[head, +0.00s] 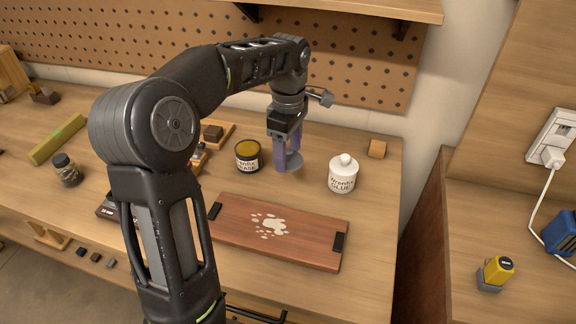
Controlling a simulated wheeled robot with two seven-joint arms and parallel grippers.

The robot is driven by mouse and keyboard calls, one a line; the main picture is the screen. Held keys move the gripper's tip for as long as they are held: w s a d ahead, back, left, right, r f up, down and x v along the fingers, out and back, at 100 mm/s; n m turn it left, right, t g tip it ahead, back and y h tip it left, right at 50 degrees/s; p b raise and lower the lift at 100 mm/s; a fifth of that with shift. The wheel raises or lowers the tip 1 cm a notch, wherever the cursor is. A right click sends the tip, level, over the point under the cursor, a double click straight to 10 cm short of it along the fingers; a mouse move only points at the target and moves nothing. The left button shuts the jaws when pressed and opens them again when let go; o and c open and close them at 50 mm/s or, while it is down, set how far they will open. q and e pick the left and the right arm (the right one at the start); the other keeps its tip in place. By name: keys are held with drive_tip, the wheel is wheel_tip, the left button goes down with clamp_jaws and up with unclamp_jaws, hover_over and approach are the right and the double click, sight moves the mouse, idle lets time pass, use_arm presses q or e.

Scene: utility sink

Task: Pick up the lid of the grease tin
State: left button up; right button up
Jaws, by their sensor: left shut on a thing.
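The grease tin (247,157) is a short dark can with a yellowish label, standing on the workbench in the middle of the head view. Its top looks open, with yellow-brown grease showing. My left gripper (287,160) is just right of the tin, pointing down. Its purple fingers are shut on a grey round disc, the lid (294,164), which shows at the fingertips. I cannot tell whether the lid touches the bench. My right gripper is not in view.
A white glue bottle (343,175) stands close right of the gripper. A wooden board with black end grips (300,245) lies in front. A pegboard (330,65) rises at the back.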

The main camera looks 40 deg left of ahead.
use_arm(q)
drive_tip(key=shift+r, duration=0.5)
